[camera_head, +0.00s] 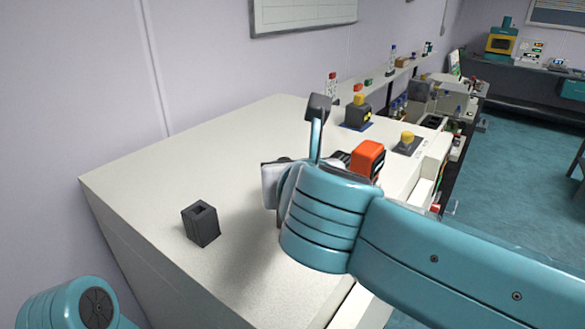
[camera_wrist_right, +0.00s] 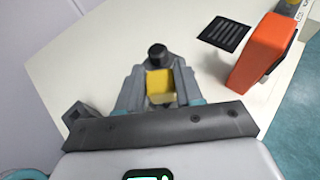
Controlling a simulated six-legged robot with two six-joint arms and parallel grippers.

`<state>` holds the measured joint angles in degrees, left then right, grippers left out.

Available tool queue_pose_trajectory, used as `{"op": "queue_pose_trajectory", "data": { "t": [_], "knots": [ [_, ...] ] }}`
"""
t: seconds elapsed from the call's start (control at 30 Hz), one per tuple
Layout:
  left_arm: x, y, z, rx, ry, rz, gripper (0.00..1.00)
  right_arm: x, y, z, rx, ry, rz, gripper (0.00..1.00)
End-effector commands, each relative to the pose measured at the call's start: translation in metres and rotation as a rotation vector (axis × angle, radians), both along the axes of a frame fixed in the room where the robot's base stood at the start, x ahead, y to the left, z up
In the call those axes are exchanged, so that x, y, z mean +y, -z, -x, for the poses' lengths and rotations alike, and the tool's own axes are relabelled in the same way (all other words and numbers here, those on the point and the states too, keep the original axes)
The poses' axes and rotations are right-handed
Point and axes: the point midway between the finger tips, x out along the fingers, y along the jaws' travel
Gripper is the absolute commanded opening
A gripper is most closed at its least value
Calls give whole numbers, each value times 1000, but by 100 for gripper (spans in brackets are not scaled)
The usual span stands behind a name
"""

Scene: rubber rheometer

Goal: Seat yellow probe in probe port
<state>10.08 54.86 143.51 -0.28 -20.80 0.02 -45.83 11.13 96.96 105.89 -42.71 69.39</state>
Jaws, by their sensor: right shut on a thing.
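In the right wrist view, my right gripper (camera_wrist_right: 159,73) is shut on the yellow probe (camera_wrist_right: 159,84). Its yellow body shows between the fingers. A dark round knob shows just beyond the fingertips; I cannot tell whether it belongs to the probe. A dark grey block with a square opening on top, apparently the probe port (camera_head: 201,224), stands upright on the pale bench. It also shows in part at the left of the wrist view (camera_wrist_right: 77,114), apart from the gripper. My left gripper is out of view.
A yellow-topped item (camera_head: 407,139) and a dark yellow-topped box (camera_head: 357,110) stand farther back. The pale bench (camera_head: 150,190) is clear around the port.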

Motion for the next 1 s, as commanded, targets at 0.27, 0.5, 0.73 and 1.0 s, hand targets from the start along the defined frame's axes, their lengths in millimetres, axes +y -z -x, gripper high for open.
{"op": "queue_pose_trajectory", "data": {
  "t": [0.27,0.5,0.73,1.0],
  "knots": [
    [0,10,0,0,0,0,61,0,11,0,0,0,-1,6],
    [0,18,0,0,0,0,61,0,20,0,-1,0,-1,6],
    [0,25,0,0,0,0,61,0,28,0,-1,0,-1,6],
    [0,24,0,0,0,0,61,0,27,0,-1,0,-1,65]
  ]
}}
